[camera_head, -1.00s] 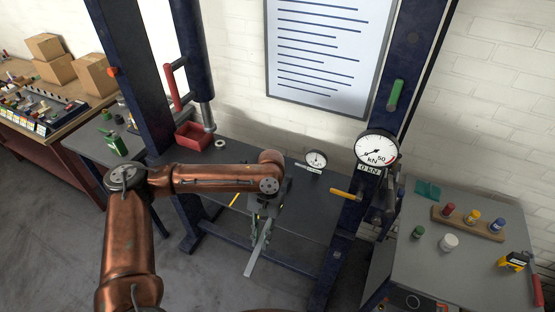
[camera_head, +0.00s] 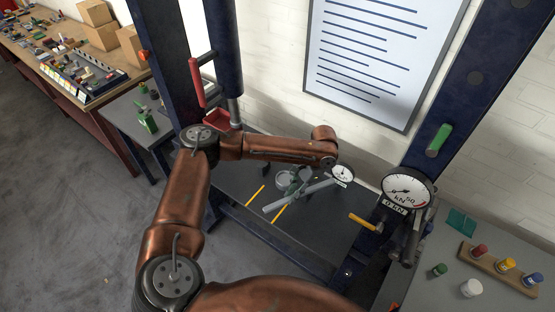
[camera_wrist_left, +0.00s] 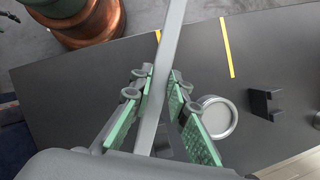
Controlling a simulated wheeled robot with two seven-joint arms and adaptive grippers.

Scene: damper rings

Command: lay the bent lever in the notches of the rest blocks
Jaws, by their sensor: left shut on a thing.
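The bent lever is a long flat grey bar. My left gripper (camera_head: 297,190) is shut on it above the dark bench top; in the head view the lever (camera_head: 273,206) lies slantwise across the gripper. In the left wrist view, the lever (camera_wrist_left: 170,50) passes between the two green-padded fingers of the gripper (camera_wrist_left: 158,76) and bends near them. A dark notched block, seemingly a rest block (camera_wrist_left: 264,103), stands on the bench to the right of the fingers. Any other rest block is hidden or unclear. My right gripper is not in view.
A round grey-rimmed disc (camera_wrist_left: 217,117) sits close beside the right finger. Yellow strips (camera_head: 255,196) mark the bench top (camera_head: 325,237). A small dial (camera_head: 342,173) stands at the back, and a yellow handle (camera_head: 364,222) is at the right. The bench front is bare.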

